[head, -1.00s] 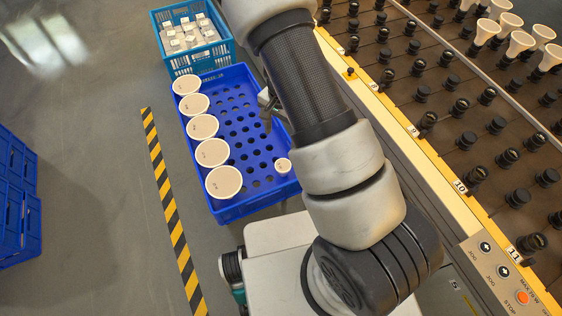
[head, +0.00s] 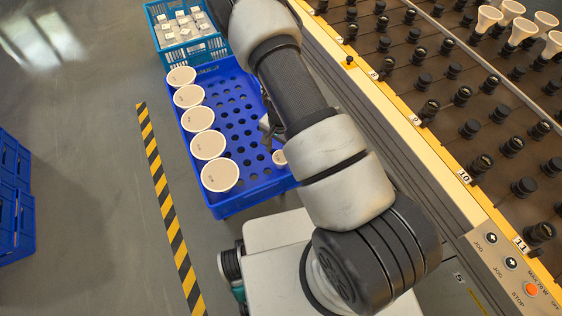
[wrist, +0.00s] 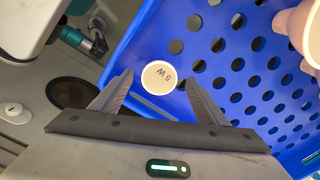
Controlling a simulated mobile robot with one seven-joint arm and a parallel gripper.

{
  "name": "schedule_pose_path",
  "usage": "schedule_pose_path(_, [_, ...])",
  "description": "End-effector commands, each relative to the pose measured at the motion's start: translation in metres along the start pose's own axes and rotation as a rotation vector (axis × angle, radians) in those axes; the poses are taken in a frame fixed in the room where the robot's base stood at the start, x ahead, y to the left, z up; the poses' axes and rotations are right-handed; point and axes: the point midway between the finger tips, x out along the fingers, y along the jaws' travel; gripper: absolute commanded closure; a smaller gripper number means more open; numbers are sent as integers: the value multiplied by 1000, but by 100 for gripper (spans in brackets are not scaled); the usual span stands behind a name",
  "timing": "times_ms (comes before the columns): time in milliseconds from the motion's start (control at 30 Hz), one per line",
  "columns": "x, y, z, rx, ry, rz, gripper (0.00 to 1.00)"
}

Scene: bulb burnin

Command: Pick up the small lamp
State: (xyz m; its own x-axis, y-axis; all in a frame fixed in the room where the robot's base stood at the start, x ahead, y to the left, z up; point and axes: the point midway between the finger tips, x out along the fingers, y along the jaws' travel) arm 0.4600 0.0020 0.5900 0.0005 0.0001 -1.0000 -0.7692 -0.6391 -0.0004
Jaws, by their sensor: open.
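The small lamp (head: 279,157) is a small round white disc-faced bulb in the near right corner of the blue crate (head: 247,197). In the wrist view the small lamp (wrist: 159,78) is marked "5 W" and shows just beyond and between the two fingertips of my gripper (wrist: 158,88). My gripper is open and empty, with the lamp apart from both fingers as far as I can see. In the head view my arm hides most of the gripper and partly covers the lamp.
Several large white lamps (head: 199,118) stand in a row along the crate's left side. A teal crate (head: 187,58) with small white boxes stands behind it. A rack with black sockets and some white bulbs (head: 522,29) is at the right. The crate's middle holes are empty.

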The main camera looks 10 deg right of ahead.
Motion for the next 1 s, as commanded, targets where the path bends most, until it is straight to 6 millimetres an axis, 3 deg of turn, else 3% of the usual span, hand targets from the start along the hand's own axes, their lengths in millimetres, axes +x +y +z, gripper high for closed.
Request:
schedule_pose_path(33, [12, 2, 0, 1, -2, 2, 32])
schedule_pose_path(200, [29, 1, 0, 0, 0, 0, 32])
schedule_pose_path(467, [30, 1, 0, 0, 0, 0, 32])
schedule_pose_path(733, [30, 1, 0, 0, 0, 0, 76])
schedule_pose_path(1000, [27, 1, 0, -1, 1, -1, 77])
